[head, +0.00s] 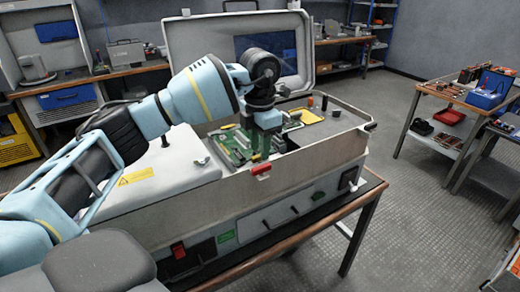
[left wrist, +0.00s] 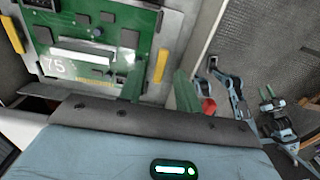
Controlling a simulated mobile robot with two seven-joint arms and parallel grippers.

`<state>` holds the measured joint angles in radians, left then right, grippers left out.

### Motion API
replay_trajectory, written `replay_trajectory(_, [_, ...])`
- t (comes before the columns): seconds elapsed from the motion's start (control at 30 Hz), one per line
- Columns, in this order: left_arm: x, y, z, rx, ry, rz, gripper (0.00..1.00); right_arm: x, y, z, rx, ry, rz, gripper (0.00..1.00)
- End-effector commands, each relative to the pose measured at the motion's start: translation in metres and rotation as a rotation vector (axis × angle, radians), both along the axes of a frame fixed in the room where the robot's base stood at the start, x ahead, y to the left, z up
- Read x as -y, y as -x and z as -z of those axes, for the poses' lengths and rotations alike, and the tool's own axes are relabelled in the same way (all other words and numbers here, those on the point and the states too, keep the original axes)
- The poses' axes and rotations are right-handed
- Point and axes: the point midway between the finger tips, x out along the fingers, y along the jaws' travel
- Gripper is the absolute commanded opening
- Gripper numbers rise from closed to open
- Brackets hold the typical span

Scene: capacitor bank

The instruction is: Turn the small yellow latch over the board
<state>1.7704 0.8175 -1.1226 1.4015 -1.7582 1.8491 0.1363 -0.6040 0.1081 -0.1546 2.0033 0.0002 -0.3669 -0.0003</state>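The green circuit board (left wrist: 95,35) lies in the open case, with white print and chips on it. A small yellow latch (left wrist: 161,65) stands at its right edge in the left wrist view; another yellow latch (left wrist: 11,35) is at its left edge. My left gripper (left wrist: 160,88) points down at the board's right edge. Its two green fingers are apart, and the right-hand latch shows in the gap between them; I cannot tell whether they touch it. In the head view my left gripper (head: 262,145) is over the board (head: 236,145) and hides part of it.
The case (head: 300,182) has a raised lid (head: 205,40) behind my arm and a red catch (head: 261,169) on its front wall. A yellow pad (head: 312,116) lies to the right inside.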

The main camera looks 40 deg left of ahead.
Motion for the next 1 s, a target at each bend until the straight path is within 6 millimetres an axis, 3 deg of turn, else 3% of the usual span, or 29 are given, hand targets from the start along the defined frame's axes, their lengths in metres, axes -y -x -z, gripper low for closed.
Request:
replay_trajectory(0.17, [0.0, 0.0, 0.013, 0.0, 0.001, 0.0, 0.34, 0.0, -0.003, -0.001, 0.005, 0.001, 0.0, 0.34])
replay_trajectory(0.47, [0.0, 0.0, 0.015, 0.001, 0.0, 0.001, 0.34, 0.0, -0.009, -0.002, 0.017, 0.0, 0.0, 0.34])
replay_trajectory(0.73, [0.0, 0.0, 0.015, 0.001, 0.0, 0.001, 0.0, 0.0, -0.008, -0.002, 0.015, 0.001, 0.0, 0.34])
replay_trajectory(1.0, [0.0, 0.0, 0.015, 0.001, 0.0, 0.011, 0.0, 0.0, -0.004, -0.002, 0.009, 0.0, 0.0, 0.34])
